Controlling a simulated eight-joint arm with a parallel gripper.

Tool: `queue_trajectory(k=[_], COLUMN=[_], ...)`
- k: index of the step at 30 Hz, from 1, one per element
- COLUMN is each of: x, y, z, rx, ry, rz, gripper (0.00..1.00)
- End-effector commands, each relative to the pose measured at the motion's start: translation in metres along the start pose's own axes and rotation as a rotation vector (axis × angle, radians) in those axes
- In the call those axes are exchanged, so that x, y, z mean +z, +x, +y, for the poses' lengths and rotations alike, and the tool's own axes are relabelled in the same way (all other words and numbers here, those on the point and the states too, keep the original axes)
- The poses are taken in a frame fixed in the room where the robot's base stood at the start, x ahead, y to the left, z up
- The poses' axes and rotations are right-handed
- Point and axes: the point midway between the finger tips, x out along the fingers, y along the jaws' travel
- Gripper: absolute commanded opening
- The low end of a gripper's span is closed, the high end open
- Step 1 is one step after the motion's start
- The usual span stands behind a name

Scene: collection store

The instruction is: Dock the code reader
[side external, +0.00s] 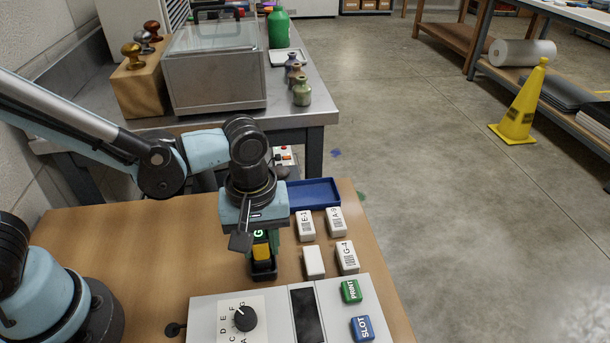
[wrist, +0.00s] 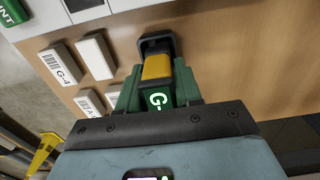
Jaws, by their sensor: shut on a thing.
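The code reader (side external: 262,250) has a yellow body and a green lit display showing a "G". My gripper (side external: 258,234) is shut on it from above. In the wrist view, the gripper's greenish fingers (wrist: 158,90) stand on either side of the display, and the yellow part of the reader (wrist: 156,68) points away from them. A black cup-like holder (side external: 264,271) is at the reader's lower end, on the wooden table; it also shows in the wrist view (wrist: 148,43). The reader's end is at or inside the holder; I cannot tell whether it is fully seated.
A grey console (side external: 270,308) with a letter dial (side external: 244,318), green PRINT button (side external: 351,291) and blue SLOT button (side external: 362,328) lies in front. Several white blocks, including the G-4 block (side external: 346,257), lie to the right. A blue tray (side external: 314,194) is behind; table left is clear.

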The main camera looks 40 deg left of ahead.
Motion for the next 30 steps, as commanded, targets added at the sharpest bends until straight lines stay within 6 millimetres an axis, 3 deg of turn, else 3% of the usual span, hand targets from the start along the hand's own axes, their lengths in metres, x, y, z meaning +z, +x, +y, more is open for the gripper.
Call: queue_trajectory(k=[28, 29, 30], x=[0.0, 0.0, 0.0], y=[0.012, 0.012, 0.012], z=[0.0, 0.0, 0.0], rx=[0.0, 0.0, 0.0], ry=[0.0, 0.0, 0.0], rz=[0.0, 0.0, 0.0], gripper=[0.15, 0.37, 0.44])
